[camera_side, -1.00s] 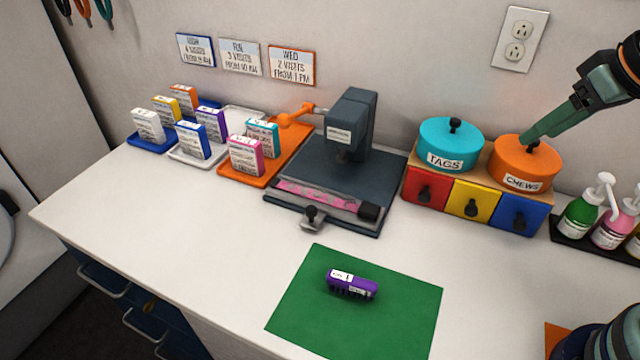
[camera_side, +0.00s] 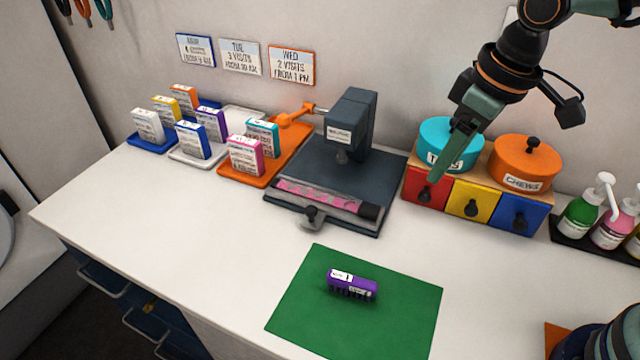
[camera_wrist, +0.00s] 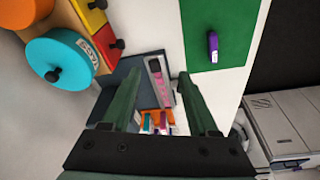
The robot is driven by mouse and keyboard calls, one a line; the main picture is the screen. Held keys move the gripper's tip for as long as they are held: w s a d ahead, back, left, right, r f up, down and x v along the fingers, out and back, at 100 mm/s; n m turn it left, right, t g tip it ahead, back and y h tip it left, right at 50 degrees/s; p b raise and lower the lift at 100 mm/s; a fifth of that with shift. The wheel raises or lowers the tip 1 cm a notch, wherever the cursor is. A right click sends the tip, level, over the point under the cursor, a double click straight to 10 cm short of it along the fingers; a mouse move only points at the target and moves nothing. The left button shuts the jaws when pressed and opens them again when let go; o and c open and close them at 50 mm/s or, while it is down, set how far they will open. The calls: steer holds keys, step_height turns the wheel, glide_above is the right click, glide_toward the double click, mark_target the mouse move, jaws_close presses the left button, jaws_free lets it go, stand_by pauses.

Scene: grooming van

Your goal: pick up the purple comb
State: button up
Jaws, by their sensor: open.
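The purple comb (camera_side: 352,287) lies on the green mat (camera_side: 400,320) near the front of the counter, with white labels on it. In the wrist view the comb (camera_wrist: 213,46) shows on the green mat (camera_wrist: 230,20), beyond the fingertips and to the right. My gripper (camera_side: 432,190) is in the air in front of the teal tin and red drawer in the side view, above and behind the comb and apart from it. In the wrist view my gripper (camera_wrist: 158,85) has its two green fingers spread, with nothing held between them.
A dark press (camera_side: 350,150) with a pink strip stands behind the mat. Teal (camera_side: 463,135) and orange (camera_side: 510,155) tins sit on a drawer block (camera_side: 470,200). Trays of small boxes (camera_side: 215,150) stand at left and pump bottles (camera_side: 580,215) at right.

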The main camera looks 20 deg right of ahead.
mark_target(364, 282)
steer(key=s+a+f+n+g+h, duration=0.1)
steer(key=s+a+f+n, duration=0.1)
steer(key=a+f, duration=0.3)
steer(key=s+a+f+n+g, duration=0.1)
steer(key=a+f+n, duration=0.15)
steer(key=a, duration=0.55)
step_height(364, 282, down, 13)
steer(key=shift+s+r, duration=0.1)
steer(key=shift+r, duration=0.1)
jaws_close()
